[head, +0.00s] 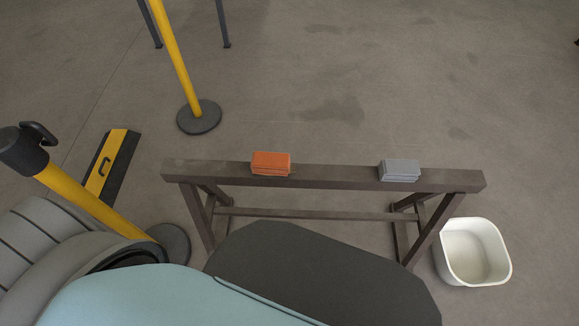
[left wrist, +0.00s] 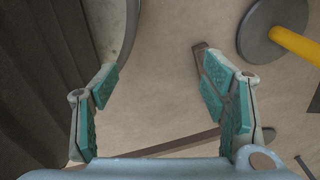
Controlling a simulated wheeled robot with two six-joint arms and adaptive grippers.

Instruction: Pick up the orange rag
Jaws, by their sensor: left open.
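The orange rag (head: 271,163) lies folded on the top beam of a dark trestle (head: 335,178), left of its middle, in the head view. My left gripper (left wrist: 160,105) shows in the left wrist view with its teal-padded fingers wide apart and nothing between them. Floor and part of a dark beam show beyond the fingers. The rag is not in the left wrist view, so the gripper is apart from it. Neither gripper can be seen in the head view.
A folded grey rag (head: 400,170) lies on the beam's right part. A white bucket (head: 473,252) stands on the floor at right. Yellow posts with round black bases (head: 199,117) and a yellow-black ramp (head: 107,168) stand at left. The floor behind the trestle is mostly clear.

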